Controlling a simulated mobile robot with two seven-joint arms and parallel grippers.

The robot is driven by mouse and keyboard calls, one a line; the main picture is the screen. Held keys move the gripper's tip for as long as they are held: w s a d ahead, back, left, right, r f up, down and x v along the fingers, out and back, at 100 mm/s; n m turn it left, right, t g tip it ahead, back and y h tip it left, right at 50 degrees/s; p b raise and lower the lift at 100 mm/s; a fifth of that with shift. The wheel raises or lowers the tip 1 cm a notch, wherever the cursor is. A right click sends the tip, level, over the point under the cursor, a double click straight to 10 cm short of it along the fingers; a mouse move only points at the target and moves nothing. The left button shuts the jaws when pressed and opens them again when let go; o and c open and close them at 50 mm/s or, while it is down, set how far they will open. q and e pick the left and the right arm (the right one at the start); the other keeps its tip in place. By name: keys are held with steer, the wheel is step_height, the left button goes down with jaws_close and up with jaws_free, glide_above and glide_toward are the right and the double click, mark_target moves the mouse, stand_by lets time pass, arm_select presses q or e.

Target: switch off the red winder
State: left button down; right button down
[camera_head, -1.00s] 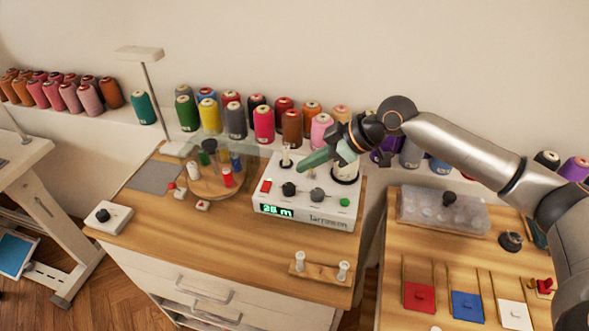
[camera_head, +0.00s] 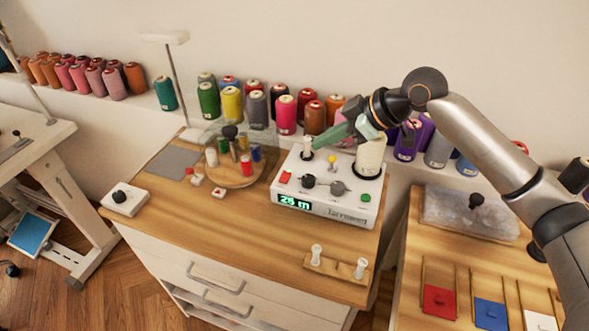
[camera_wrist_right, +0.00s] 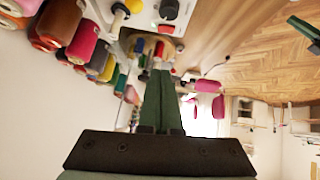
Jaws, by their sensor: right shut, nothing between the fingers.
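The winder (camera_head: 325,207) is a white box on the wooden cabinet top. A yellow-tipped lever (camera_head: 331,161) and a white cone (camera_head: 369,157) stand on top. My right gripper (camera_head: 318,145), with green fingers, is shut and empty above the winder's back. Its fingers also show shut in the right wrist view (camera_wrist_right: 161,75), below the red switch (camera_wrist_right: 166,29) in the picture. My left gripper is not in view.
A small white box with a black knob (camera_head: 124,199) sits at the cabinet's left. Thread cones (camera_head: 286,114) line the wall behind.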

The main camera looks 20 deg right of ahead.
glide_above(282, 173)
steer(key=s+d, duration=0.2)
steer(key=s, duration=0.1)
steer(key=f, duration=0.6)
steer(key=shift+w+d+f, duration=0.15)
steer(key=shift+w+f, duration=0.05)
steer(key=shift+f, duration=0.1)
steer(key=f, duration=0.3)
steer(key=shift+w+f, duration=0.25)
steer(key=shift+w, duration=0.1)
steer(key=shift+f, duration=0.5)
